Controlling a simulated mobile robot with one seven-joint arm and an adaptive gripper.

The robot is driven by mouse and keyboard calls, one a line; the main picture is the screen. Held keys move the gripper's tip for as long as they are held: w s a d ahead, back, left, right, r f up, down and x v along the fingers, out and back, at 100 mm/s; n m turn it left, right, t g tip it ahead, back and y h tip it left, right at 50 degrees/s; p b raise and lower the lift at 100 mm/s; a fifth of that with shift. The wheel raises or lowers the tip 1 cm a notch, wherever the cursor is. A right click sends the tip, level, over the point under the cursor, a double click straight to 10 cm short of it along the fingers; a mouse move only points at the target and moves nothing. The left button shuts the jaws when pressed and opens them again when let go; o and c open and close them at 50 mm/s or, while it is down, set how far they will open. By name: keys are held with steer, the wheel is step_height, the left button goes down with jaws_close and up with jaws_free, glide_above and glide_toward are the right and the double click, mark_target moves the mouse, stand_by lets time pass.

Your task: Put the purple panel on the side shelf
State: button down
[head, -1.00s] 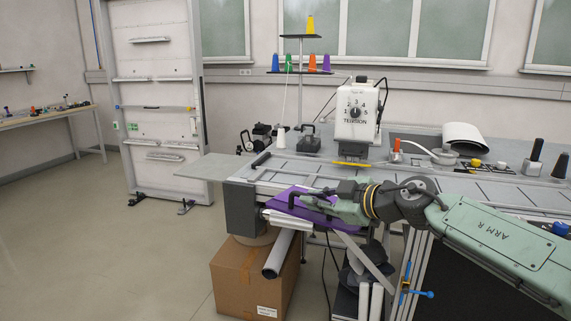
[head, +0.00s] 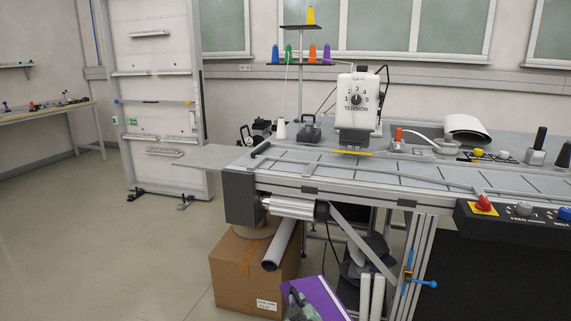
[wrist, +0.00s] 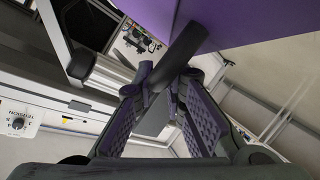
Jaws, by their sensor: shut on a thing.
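The purple panel (head: 322,296) is at the bottom edge of the head view, tilted, in front of the sewing table and partly cut off. My gripper (head: 297,299) is beside its left part, and only a little of it shows there. In the wrist view the purple panel (wrist: 270,18) fills the top right. My gripper (wrist: 165,85) is shut there on a dark bar-like piece at the panel's edge. A flat grey leaf (head: 207,157) juts out from the table's left end; it may be the side shelf. Its visible top is bare.
The sewing table (head: 300,172) carries a white machine head (head: 358,100) and a thread stand. A cardboard box (head: 238,272) and a grey roll (head: 279,245) are below its left end. A control box (head: 520,212) is at right. The left floor is clear.

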steer(key=s+a+f+m+h, duration=0.4)
steer(key=s+f+h, duration=0.1)
steer(key=s+f, duration=0.8)
steer(key=shift+s+f+b, duration=0.15)
steer(key=shift+f+b, duration=0.2)
steer(key=shift+f, duration=0.2)
